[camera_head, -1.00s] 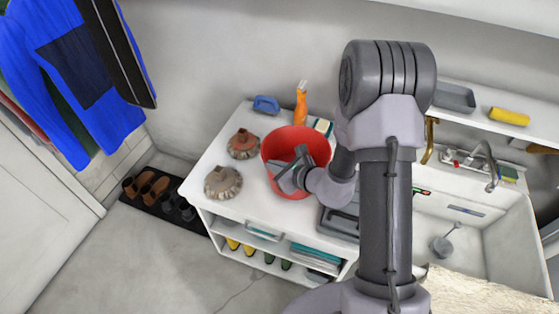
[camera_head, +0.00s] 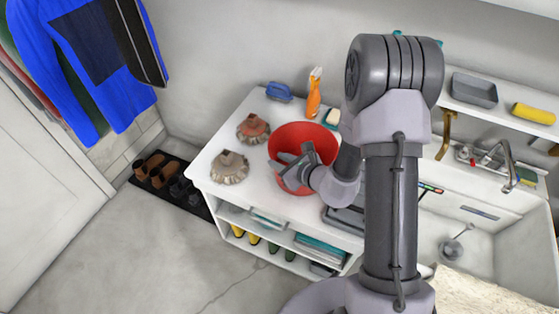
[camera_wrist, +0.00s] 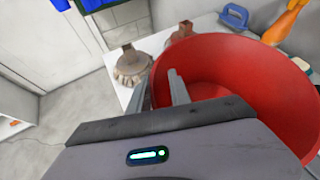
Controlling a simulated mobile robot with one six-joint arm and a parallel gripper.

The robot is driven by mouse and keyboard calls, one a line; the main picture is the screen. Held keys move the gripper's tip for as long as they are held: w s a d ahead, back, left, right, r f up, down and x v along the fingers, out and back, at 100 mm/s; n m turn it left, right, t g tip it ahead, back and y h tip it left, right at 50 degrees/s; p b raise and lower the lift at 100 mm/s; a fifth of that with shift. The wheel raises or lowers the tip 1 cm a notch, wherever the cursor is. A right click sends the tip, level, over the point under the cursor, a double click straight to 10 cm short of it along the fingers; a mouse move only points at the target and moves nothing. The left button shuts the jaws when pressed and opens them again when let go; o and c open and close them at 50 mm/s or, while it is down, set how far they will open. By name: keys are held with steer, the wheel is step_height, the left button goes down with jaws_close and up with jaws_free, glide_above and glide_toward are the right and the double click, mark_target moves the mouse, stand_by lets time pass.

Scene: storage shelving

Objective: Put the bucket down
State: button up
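The red bucket (camera_head: 318,145) is upright over the white counter (camera_head: 205,166). I cannot tell whether its base touches the top. It also shows large in the wrist view (camera_wrist: 235,70). My gripper (camera_head: 293,165) is at the bucket's near side. In the wrist view my gripper (camera_wrist: 160,78) has one finger outside the bucket wall and one inside, closed on the rim. The bucket's base and the spot beneath it are hidden.
Two brown brush-like objects (camera_head: 229,167) (camera_head: 253,129) stand left of the bucket. A blue-handled brush (camera_head: 279,92), an orange spray bottle (camera_head: 314,95) and a sponge (camera_head: 331,118) are behind it. The sink (camera_head: 452,240) is at right.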

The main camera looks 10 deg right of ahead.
steer(key=r+p+v, duration=0.1)
steer(key=p+v, duration=0.3)
steer(key=v, duration=0.8)
steer(key=s+a+r+n+g+y, duration=0.2)
steer(key=s+a+r+n+g, duration=0.25)
steer(key=a+r+n, duration=0.3)
steer(key=s+a+r+n+g+y, duration=0.2)
steer(key=s+a+r+n+g, duration=0.1)
steer(key=s+a+r+n, duration=0.45)
steer(key=s+d+r+n+t+h, duration=0.3)
steer(key=s+d+r+n+h, duration=0.3)
steer(key=d+r+n+h, duration=0.3)
step_height(320, 180, down, 6)
steer(key=y+b, duration=0.1)
steer(key=b, duration=0.4)
steer(key=shift+f+n, duration=0.25)
steer(key=shift+n, duration=0.05)
steer(key=shift+w+g, duration=0.15)
steer(key=shift+g, duration=0.1)
